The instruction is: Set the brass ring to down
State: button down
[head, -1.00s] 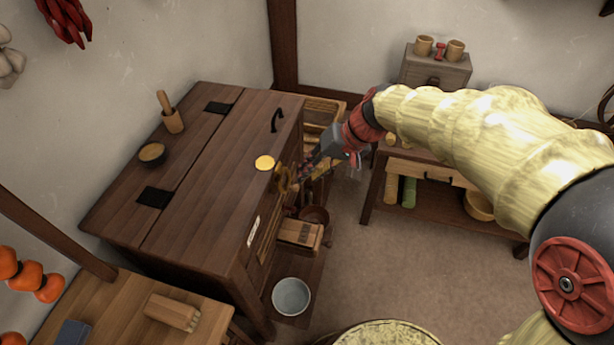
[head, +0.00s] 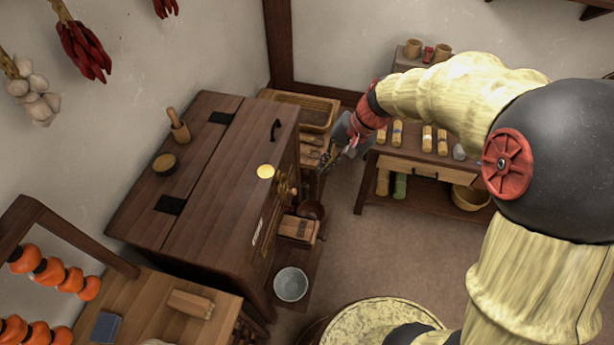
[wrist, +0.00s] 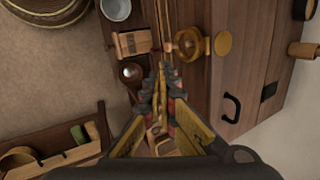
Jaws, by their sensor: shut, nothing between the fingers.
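The brass ring (wrist: 190,43) is on the upright front of the dark wooden cabinet (head: 215,165), just below its top edge. In the head view the ring (head: 281,182) is small, and its exact setting cannot be read. A round yellow brass disc (wrist: 223,44) lies beside it on the cabinet top. My gripper (wrist: 162,78) is shut and empty. It is apart from the ring, out in front of the cabinet; in the head view my gripper (head: 322,170) is to the right of the ring.
A black handle (head: 275,129) stands on the cabinet top. Below the front are a wooden block (head: 298,228), a dark bowl (head: 311,209) and a pale bowl (head: 291,284). A side table (head: 420,170) stands to the right. Open floor lies between.

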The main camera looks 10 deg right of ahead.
aim_at(287, 185)
jog(key=a+f+m+g+b, duration=0.1)
jog(key=a+f+m, duration=0.4)
jog(key=f+m, duration=0.5)
jog(key=shift+s+f+m+h+b, duration=0.15)
jog(key=shift+f+m+h+b, duration=0.25)
jog(key=shift+m, duration=2.4)
jog(key=shift+w+a+f+p, duration=0.15)
jog(key=shift+a+f+p, duration=0.2)
jog(key=shift+f+p, duration=0.15)
jog(key=shift+w+a+f+p, duration=0.15)
jog(key=shift+a+f+p, duration=0.15)
jog(key=shift+f+p, duration=0.2)
